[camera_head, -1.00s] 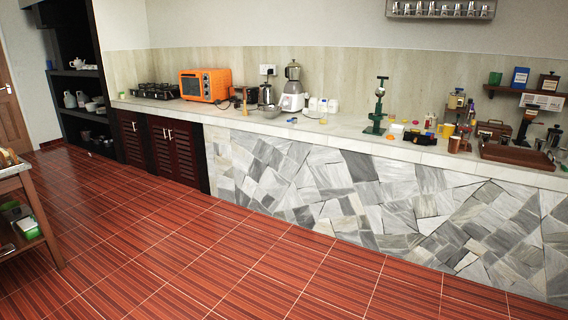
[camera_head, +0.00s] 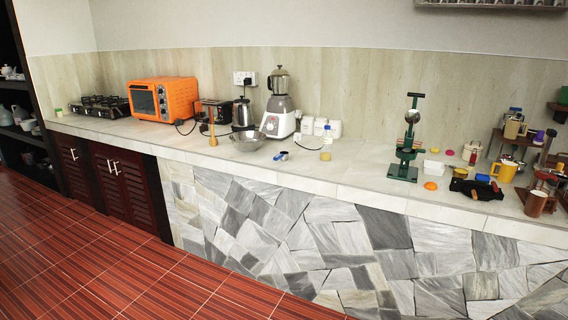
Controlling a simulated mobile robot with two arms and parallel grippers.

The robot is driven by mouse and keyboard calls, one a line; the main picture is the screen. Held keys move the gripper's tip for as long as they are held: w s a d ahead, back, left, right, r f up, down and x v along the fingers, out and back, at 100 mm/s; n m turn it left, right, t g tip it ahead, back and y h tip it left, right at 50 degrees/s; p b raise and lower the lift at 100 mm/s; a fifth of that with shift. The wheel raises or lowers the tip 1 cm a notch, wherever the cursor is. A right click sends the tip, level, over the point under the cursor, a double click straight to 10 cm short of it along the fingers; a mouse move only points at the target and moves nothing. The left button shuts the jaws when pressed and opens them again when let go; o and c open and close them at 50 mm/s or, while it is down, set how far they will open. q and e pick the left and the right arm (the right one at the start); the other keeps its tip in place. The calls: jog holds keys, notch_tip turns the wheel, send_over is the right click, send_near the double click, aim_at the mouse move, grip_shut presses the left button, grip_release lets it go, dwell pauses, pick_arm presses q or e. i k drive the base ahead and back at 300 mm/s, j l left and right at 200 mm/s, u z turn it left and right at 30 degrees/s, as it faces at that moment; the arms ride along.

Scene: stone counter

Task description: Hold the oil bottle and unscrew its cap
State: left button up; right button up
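A small bottle (camera_head: 326,143) with yellow contents stands upright near the front of the stone counter, right of the blender. It may be the oil bottle, but it is too small to be sure. Neither of my grippers shows in the view, and nothing is seen touching the bottle.
The stone counter (camera_head: 345,170) runs across the view. Near the bottle are a blue-handled scoop (camera_head: 281,156), a metal bowl (camera_head: 247,142) and a blender (camera_head: 280,105). A green press (camera_head: 407,145) stands to the right. The red tiled floor (camera_head: 120,280) in front is clear.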

aim_at(327, 138)
jog(key=i+j+z, duration=0.2)
jog(key=i, duration=0.25)
jog(key=i+j+z, duration=0.2)
jog(key=i, duration=0.2)
jog(key=i+j, duration=0.15)
jog(key=i, duration=0.5)
jog(key=i+j, duration=0.1)
jog(key=i, duration=0.55)
jog(key=l+z, duration=0.05)
